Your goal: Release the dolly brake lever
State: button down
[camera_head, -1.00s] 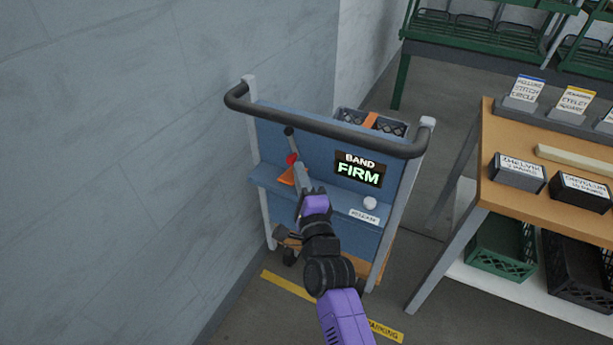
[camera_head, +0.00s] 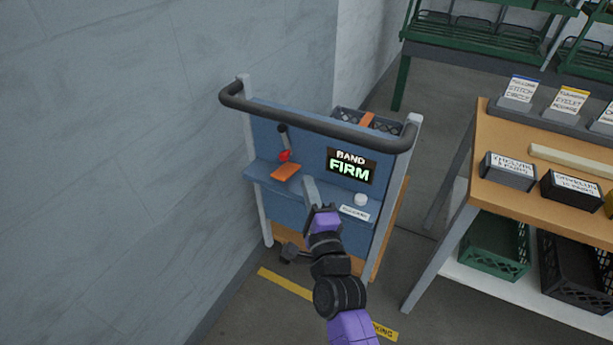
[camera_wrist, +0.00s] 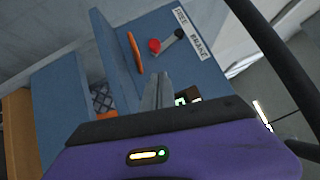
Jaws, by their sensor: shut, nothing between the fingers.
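The brake lever (camera_head: 283,141) is a short grey bar with a dark end and a red round part, on the upper left of the blue dolly panel (camera_head: 308,141). In the wrist view the lever (camera_wrist: 167,41) lies beside a white label (camera_wrist: 190,30) reading FREE and BRAKE. I cannot tell for sure which word it points at. My gripper (camera_head: 308,182) is shut and empty, in front of the panel, below and right of the lever and apart from it. Its fingertips (camera_wrist: 158,78) show in the wrist view, with the lever beyond them.
An orange block (camera_head: 286,172) rests on the dolly's shelf below the lever. A BAND FIRM display (camera_head: 351,166) and a white knob (camera_head: 361,199) are to the right. A dark handle bar (camera_head: 315,122) spans the top. A wall stands left, a wooden table (camera_head: 462,190) right.

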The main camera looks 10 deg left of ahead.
jog(key=r+p+v, duration=0.1)
jog(key=p+v, duration=0.1)
jog(key=v, duration=0.5)
jog(key=shift+f, duration=0.45)
